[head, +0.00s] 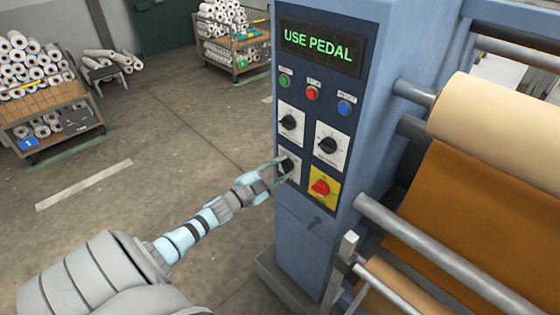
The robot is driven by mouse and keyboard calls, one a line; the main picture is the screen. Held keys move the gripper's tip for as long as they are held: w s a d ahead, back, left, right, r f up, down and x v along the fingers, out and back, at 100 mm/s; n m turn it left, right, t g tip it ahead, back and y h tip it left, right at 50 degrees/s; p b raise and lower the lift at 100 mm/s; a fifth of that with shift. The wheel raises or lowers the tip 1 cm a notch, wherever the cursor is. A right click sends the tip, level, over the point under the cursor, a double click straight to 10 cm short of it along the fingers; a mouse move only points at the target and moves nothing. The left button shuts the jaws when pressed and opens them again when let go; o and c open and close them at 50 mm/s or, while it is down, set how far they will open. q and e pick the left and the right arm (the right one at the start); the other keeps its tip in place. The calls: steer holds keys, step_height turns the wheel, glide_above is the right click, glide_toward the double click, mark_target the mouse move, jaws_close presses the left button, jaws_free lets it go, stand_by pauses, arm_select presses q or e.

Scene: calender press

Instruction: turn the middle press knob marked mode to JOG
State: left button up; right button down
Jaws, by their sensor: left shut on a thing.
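The press panel carries three black knobs on white plates: an upper left knob (289,122), a right knob (328,145) and a lower left knob (287,164). Their labels are too small to read, so I cannot tell which is marked mode or where JOG lies. My left gripper (281,171) reaches in from the left and is shut on the lower left knob, its fingers covering part of the knob and its plate. My right gripper is not in view.
A red knob (320,188) on a yellow plate sits right of the gripper. Green, red and blue buttons line up under the display (320,46) reading USE PEDAL. Rollers with brown sheet (450,200) stand to the right.

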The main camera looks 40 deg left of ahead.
arm_select(q)
steer(key=shift+f+n, duration=0.15)
steer(key=shift+n, duration=0.25)
steer(key=shift+s, duration=0.1)
steer(key=o, duration=1.2)
steer(key=s, duration=0.8)
steer(key=s+a, duration=0.1)
steer(key=s, duration=0.3)
